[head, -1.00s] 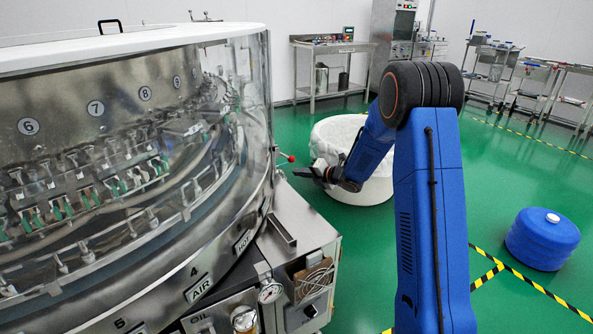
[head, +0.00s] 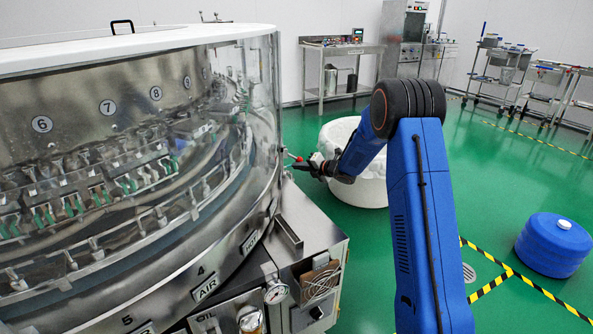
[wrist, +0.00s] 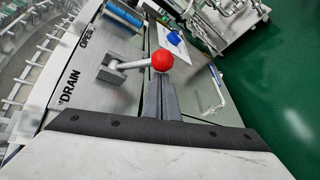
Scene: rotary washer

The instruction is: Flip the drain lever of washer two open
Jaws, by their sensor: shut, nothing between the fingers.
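The drain lever is a metal rod with a red ball knob (wrist: 161,61) on a steel panel in the wrist view. The word DRAIN (wrist: 69,86) is on the panel beside its pivot block; a second, smaller label lies farther along. My gripper (wrist: 161,85) is shut and empty, its fingertips right at the red knob, which covers their ends. I cannot tell whether they touch. In the head view, the small red knob (head: 299,159) sticks out from the right side of the round glass-walled washer (head: 130,150), with my gripper (head: 301,167) just beside it.
A white round tub (head: 362,190) stands behind my gripper. A steel box with gauge (head: 300,240) juts out at the washer's front right. A blue container (head: 553,243) sits on the green floor at right. Steel tables line the back wall.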

